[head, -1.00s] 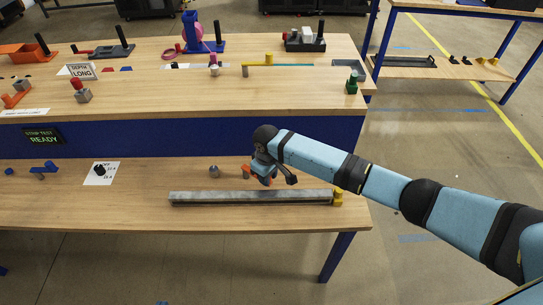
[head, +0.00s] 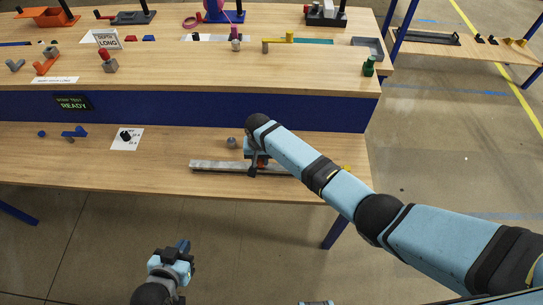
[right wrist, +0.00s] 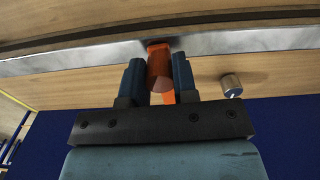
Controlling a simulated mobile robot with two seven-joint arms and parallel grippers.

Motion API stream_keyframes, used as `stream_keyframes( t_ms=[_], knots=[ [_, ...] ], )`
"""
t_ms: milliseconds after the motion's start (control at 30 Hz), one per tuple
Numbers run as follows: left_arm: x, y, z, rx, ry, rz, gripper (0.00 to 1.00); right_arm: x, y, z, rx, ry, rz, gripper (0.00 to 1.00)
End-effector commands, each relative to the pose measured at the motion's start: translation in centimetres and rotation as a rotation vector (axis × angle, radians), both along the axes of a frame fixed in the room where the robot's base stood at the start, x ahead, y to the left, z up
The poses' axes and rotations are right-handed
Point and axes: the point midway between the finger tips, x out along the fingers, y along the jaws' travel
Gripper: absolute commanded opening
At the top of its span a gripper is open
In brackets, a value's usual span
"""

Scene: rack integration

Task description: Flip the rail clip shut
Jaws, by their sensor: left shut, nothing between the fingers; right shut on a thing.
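A grey metal rail (head: 212,165) lies along the lower shelf in the head view. It crosses the top of the right wrist view (right wrist: 240,41). An orange rail clip (right wrist: 159,66) reaches up to the rail's edge in the right wrist view. My right gripper (right wrist: 158,72) is shut on the orange clip, with a dark finger on each side. In the head view my right gripper (head: 254,170) is at the rail and mostly hides the clip. Whether the clip is fully closed on the rail cannot be told. My left gripper (head: 184,246) is shut and empty, in front of the bench.
A small grey cylinder (head: 232,143) stands behind the rail, also in the right wrist view (right wrist: 232,86). A yellow block (head: 346,168) is at the rail's right end. A white card (head: 127,139) with a dark knob lies left. The shelf between card and rail is clear.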

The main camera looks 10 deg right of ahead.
Motion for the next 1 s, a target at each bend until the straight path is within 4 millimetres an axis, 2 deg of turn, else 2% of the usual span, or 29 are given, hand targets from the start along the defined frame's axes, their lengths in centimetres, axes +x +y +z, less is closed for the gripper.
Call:
stream_keyframes(
  t_ms=[200, 733, 767, 833, 867, 1000],
  knots=[
    [-0.1, 0.0, 0.1, 0.000, 0.002, 0.001, 0.00, 0.2, 1.2, 0.1, 0.001, -0.002, -0.051, 0.00],
    [-0.2, -0.2, 0.1, -0.002, 0.004, -0.001, 0.00, 0.3, 1.5, 0.1, 0.002, -0.004, -0.068, 0.00],
    [-0.2, -0.2, 0.1, -0.002, 0.004, -0.001, 0.00, 0.3, 1.5, 0.1, 0.001, -0.005, -0.068, 0.34],
    [-0.2, -0.2, 0.1, -0.002, 0.004, -0.001, 0.00, 0.3, 1.5, 0.1, 0.002, -0.004, -0.068, 0.50],
    [-0.2, -0.2, 0.1, -0.002, 0.004, -0.001, 0.00, 0.3, 1.5, 0.1, 0.001, -0.004, -0.068, 0.53],
    [-0.2, -0.2, 0.1, -0.003, 0.003, -0.001, 0.00, 0.2, 1.5, 0.1, 0.001, -0.003, -0.067, 0.53]
  ],
)
